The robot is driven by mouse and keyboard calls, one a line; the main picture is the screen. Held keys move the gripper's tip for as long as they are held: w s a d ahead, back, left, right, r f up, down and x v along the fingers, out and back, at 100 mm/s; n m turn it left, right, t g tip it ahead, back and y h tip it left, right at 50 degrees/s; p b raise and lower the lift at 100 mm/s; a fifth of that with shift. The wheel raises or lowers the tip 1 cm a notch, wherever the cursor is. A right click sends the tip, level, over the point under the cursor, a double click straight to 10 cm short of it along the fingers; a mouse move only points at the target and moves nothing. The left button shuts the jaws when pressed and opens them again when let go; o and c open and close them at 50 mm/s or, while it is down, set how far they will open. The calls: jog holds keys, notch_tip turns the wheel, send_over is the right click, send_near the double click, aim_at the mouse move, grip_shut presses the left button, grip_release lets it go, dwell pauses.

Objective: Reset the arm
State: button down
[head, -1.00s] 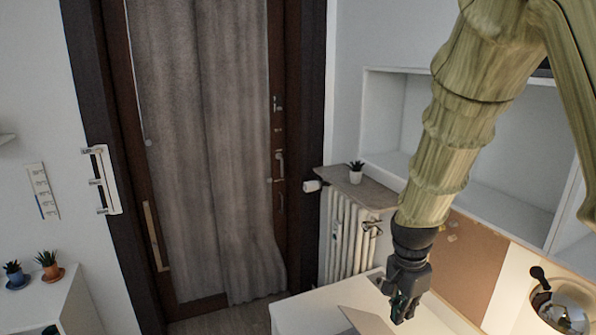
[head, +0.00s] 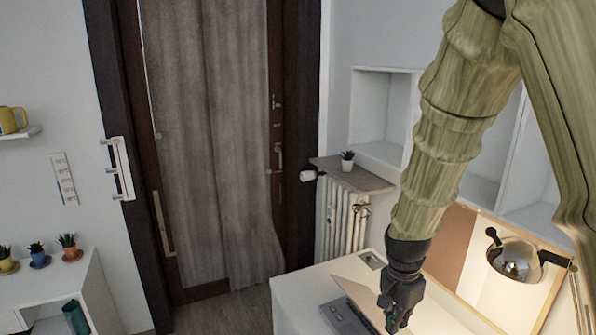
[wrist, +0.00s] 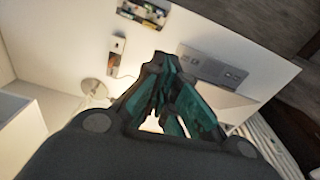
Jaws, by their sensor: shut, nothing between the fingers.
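My gripper (head: 393,312) hangs from my wood-patterned arm at the right of the head view, pointing down above the white desk (head: 296,297). Its fingers are shut with nothing between them. In the wrist view my gripper (wrist: 168,92) shows as dark fingers with teal inner faces, meeting at the tips. An open laptop (head: 347,312) stands on the desk behind and left of my gripper, partly hidden by it. The laptop also shows in the wrist view (wrist: 212,70), apart from the fingers.
A lamp (head: 514,260) stands at the right over the desk. White wall shelves (head: 385,105) are behind my arm. A radiator (head: 342,220) with a small potted plant (head: 347,160) on its ledge is beside the curtained door (head: 215,140). Potted plants top a white cabinet (head: 95,290) at left.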

jog(key=s+f+n, duration=0.3)
jog(key=s+f, duration=0.2)
jog(key=f, duration=0.9)
jog(key=s+f+n+y, duration=0.1)
jog(key=s+f+n, duration=0.4)
jog(key=s+f, duration=0.7)
jog(key=s+f+n, duration=0.4)
jog(key=s+f, duration=0.6)
jog(key=s, duration=0.5)
notch_tip(320, 180, down, 11)
jog(key=b, duration=1.1)
jog(key=shift+w+d, duration=0.25)
jog(key=shift+w, duration=0.2)
jog(key=shift+w+a, duration=0.1)
